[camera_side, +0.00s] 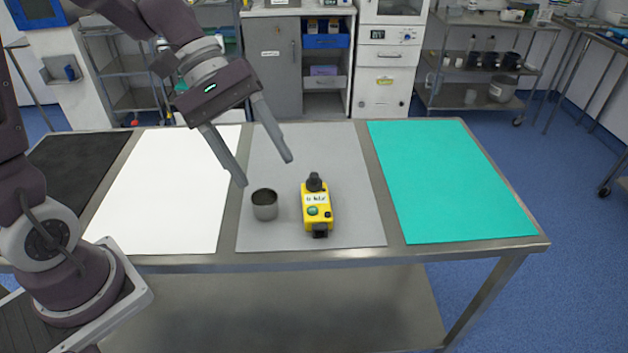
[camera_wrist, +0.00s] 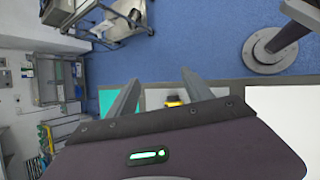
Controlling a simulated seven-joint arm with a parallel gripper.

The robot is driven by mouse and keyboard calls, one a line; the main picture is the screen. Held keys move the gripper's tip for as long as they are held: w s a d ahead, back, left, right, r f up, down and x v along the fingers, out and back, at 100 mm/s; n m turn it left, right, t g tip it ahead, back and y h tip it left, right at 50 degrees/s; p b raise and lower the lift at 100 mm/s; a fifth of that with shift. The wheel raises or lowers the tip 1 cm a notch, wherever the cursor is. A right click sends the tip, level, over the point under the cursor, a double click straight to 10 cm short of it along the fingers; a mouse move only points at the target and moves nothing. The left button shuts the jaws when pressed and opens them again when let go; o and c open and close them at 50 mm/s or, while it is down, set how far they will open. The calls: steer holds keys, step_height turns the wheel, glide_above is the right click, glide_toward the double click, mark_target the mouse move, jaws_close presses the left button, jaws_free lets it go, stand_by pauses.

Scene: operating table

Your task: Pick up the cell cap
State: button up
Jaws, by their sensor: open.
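A small grey metal cup-shaped piece (camera_side: 265,205) stands on the grey mat in the side view; it may be the cell cap, but no label confirms this. A yellow device (camera_side: 316,208) with a black knob, a green button and a black end lies just right of it. My gripper (camera_side: 265,171) is open and empty, its two long fingers pointing down above the cup, apart from it. In the wrist view the fingers (camera_wrist: 160,76) are spread, and a bit of yellow (camera_wrist: 173,101) shows between them. The cup is not clearly visible there.
The steel table (camera_side: 400,254) carries a grey mat (camera_side: 355,225), a white mat (camera_side: 165,190), a black mat (camera_side: 75,165) and a teal mat (camera_side: 450,185). The white and teal mats are bare. Cabinets and shelves stand behind the table.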

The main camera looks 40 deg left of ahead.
steer(key=w+a+f+n+t+h, duration=0.2)
steer(key=w+a+f+n+h, duration=0.2)
steer(key=w+f+n, duration=0.45)
steer(key=n+t, duration=0.4)
steer(key=n, duration=0.2)
glide_toward(313, 178)
steer(key=x, duration=0.3)
steer(key=shift+w+f+m, duration=0.15)
steer(key=shift+f+m, duration=0.05)
steer(key=shift+m, duration=0.05)
steer(key=x, duration=0.7)
steer(key=shift+w+a+f, duration=0.3)
steer(key=shift+a+f, duration=0.05)
jaws_close()
